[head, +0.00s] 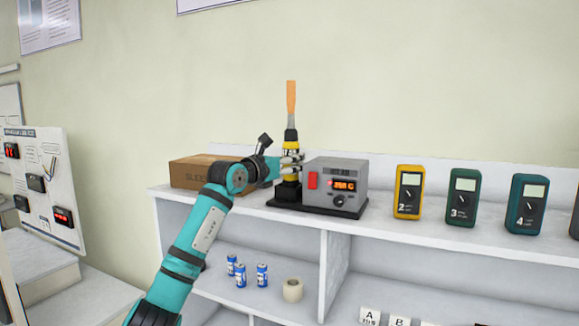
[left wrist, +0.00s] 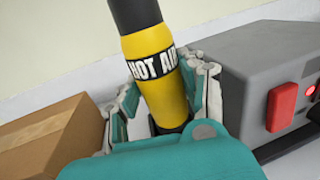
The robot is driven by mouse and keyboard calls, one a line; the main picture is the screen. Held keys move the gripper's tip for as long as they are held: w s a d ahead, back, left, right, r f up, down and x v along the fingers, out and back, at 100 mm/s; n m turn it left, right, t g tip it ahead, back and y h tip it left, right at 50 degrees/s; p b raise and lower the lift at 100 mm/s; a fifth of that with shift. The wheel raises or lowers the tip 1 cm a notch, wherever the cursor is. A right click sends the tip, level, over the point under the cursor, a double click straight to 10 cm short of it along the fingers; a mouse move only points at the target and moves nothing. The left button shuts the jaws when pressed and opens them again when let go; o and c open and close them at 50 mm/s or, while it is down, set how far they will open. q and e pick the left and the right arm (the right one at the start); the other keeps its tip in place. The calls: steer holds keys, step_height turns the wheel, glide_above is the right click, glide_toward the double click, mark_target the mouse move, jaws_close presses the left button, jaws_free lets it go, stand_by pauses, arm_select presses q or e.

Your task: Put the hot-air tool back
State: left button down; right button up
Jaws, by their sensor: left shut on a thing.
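The hot-air tool (head: 291,140) stands upright on the shelf top, at the left side of the grey station (head: 336,181). It has a yellow body, a black section and an orange part pointing up. My left gripper (head: 290,163) is shut around its yellow body. In the left wrist view the tool (left wrist: 154,72), with the label "HOT AI…" showing, sits between the fingers of the gripper (left wrist: 165,105). The station shows a lit red display and a red switch. My right gripper is not in view.
A cardboard box (head: 200,172) lies left of the tool, close to my gripper. Several meters, such as the yellow one (head: 409,192), stand to the right. Blue cans (head: 241,274) and a tape roll (head: 292,289) are on the lower shelf.

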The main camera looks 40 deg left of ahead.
arm_select(q)
steer(key=shift+s+a+f, duration=0.1)
steer(key=shift+s+f, duration=0.05)
steer(key=shift+f, duration=0.5)
steer(key=c, duration=1.2)
jaws_free()
steer(key=shift+f, duration=0.15)
steer(key=o, duration=0.4)
steer(key=shift+o, duration=0.2)
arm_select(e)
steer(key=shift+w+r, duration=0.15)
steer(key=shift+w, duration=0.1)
